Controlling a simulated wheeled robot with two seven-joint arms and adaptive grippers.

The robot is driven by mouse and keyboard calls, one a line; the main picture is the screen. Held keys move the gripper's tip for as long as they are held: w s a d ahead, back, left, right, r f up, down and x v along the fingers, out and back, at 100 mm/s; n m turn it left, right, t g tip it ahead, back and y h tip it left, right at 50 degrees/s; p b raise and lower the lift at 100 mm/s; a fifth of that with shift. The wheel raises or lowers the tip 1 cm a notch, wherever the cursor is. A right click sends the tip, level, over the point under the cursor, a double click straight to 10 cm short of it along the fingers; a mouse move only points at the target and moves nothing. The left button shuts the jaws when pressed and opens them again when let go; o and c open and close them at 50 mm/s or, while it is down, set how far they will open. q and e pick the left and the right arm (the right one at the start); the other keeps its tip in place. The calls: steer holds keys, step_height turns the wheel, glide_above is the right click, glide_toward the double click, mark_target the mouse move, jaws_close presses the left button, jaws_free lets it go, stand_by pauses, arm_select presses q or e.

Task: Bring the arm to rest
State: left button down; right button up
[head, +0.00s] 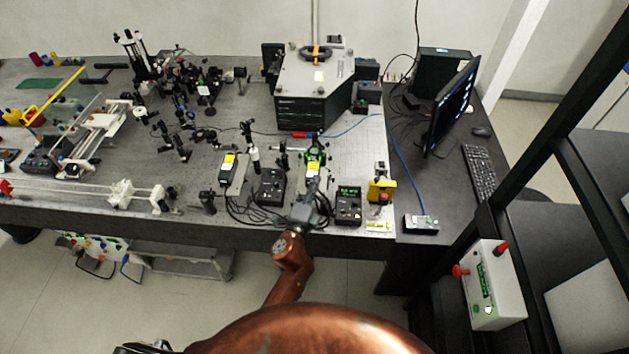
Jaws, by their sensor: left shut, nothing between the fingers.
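My copper-coloured left arm rises from the bottom middle of the head view. Its dark gripper (313,186) reaches over the front of the optical bench (225,150), with the fingers pointing away from me. The fingers are shut and hold nothing. Just beyond the fingertips stands a small mount with green and yellow parts (316,156); I cannot tell whether they touch. A black controller box (271,186) is left of the gripper and another (348,205) is right of it. My right gripper is not in view.
A grey spectrometer housing (314,85) stands behind the gripper. Optical mounts (180,110) crowd the bench's left half. A yellow device (381,186) is at the right. A monitor (452,105) and keyboard (480,172) sit on the side desk. A black rack holds a white box (494,285).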

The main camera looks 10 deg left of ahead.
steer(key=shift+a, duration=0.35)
